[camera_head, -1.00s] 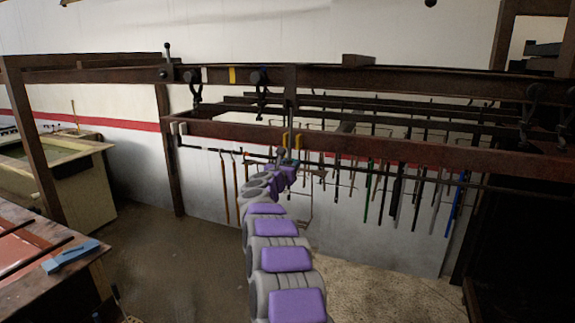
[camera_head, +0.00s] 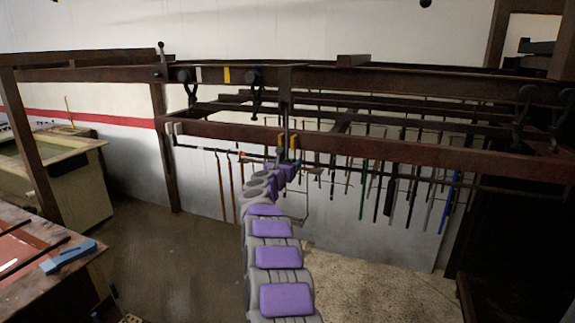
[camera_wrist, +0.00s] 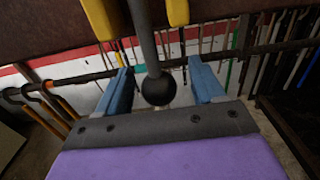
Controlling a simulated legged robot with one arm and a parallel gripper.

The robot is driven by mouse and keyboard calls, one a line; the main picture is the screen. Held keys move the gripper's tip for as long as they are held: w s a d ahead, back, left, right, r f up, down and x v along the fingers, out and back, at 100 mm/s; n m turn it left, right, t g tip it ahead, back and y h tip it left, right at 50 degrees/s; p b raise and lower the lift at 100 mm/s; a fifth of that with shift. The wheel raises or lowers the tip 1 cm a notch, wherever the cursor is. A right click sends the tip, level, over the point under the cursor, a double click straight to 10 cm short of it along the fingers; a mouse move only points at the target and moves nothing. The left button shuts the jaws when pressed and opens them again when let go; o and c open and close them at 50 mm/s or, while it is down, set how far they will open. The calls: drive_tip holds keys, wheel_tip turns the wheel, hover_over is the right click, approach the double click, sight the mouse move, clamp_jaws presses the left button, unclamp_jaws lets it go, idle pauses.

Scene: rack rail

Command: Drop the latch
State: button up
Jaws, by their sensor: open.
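My gripper (camera_wrist: 164,82) is open, with its two blue fingers apart. In the wrist view a dark rod ending in a black ball knob (camera_wrist: 158,89) hangs down between the fingers, with visible gaps on both sides. In the head view my gripper (camera_head: 290,156) is just under the lower rail, below a dark vertical bar (camera_head: 286,98). Two yellow pieces (camera_wrist: 178,12) flank the rod in the wrist view. Another dark lever with a ball top (camera_head: 161,52) stands upright at the left of the upper rail. I cannot tell for certain which piece is the latch.
The brown rails (camera_head: 400,148) run across above my gripper. Several tools (camera_head: 395,190) hang from a rod behind it. A blue block (camera_head: 68,256) lies on a bench at the left. The floor (camera_head: 180,260) left of my arm is clear.

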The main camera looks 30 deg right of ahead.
drive_tip(key=shift+a, duration=0.1)
drive_tip(key=shift+a+f+b, duration=0.1)
drive_tip(key=shift+b, duration=0.25)
drive_tip(key=b+v, duration=0.7)
drive_tip(key=shift+b, duration=0.35)
